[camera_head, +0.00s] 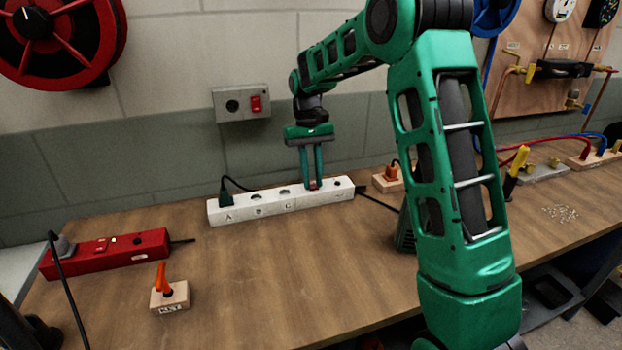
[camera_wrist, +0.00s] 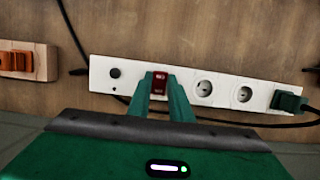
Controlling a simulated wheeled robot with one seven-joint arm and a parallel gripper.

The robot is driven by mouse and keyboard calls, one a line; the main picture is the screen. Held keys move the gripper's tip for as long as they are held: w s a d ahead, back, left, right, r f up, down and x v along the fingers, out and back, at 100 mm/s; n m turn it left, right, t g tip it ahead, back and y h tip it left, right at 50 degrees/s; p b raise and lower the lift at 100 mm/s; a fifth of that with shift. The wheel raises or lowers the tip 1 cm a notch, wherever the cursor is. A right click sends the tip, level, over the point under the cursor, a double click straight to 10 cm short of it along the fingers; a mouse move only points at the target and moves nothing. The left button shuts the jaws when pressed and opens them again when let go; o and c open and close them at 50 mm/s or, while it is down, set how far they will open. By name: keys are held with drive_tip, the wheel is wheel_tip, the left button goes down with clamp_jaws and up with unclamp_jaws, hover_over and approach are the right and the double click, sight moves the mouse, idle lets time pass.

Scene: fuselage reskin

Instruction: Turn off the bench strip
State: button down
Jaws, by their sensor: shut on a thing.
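The white bench strip (camera_head: 270,204) lies on the wooden bench near the wall, with lettered sockets and a dark green plug (camera_head: 226,199) in its left end. In the wrist view the strip (camera_wrist: 222,91) runs across the picture, with the plug (camera_wrist: 289,101) at its right end. My gripper (camera_head: 313,184) points down at the strip's right part. In the wrist view my gripper's fingertips (camera_wrist: 160,80) are at the red rocker switch (camera_wrist: 159,84), one on each side and shut on it. The rocker's tilt is too small to tell.
A red power strip (camera_head: 108,252) lies at the left. A small block with an orange lever (camera_head: 170,294) stands at the front left. An orange switch on a wooden block (camera_head: 389,178) sits right of the bench strip. A wall box with a red switch (camera_head: 242,103) hangs behind. The middle front bench is clear.

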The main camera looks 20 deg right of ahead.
drive_tip(key=c, duration=1.6)
unclamp_jaws()
drive_tip(key=v, duration=0.7)
drive_tip(key=shift+w+r, duration=0.15)
drive_tip(key=shift+r, duration=0.1)
